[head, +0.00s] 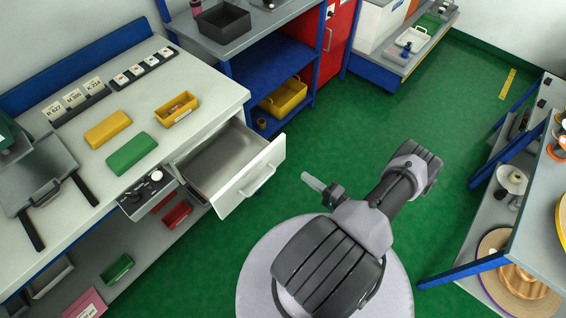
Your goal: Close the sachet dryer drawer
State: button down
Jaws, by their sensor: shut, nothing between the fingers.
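The dryer drawer (252,176) is pulled out from the right front side of the white bench. Its white front panel stands well away from the bench, and its grey inside looks empty. A handle (264,180) is on the outer face of the panel. My gripper (309,179) is shut and empty. In this view it appears to the right of the drawer front, with a gap of green floor between them. I see no contact between the two.
A yellow bin (177,110) and yellow and green blocks lie on the bench top (205,75). A blue shelf unit (262,72) stands behind. Green floor (350,125) is free right of the drawer; racks (530,215) stand far right.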

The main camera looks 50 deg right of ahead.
aim_at(277, 157)
jog(key=w, duration=0.3)
jog(key=w+b, duration=0.1)
jog(key=w, duration=0.3)
jog(key=w+b, duration=0.1)
jog(key=w, duration=0.3)
jog(key=shift+a, duration=0.25)
jog(key=shift+w, duration=0.1)
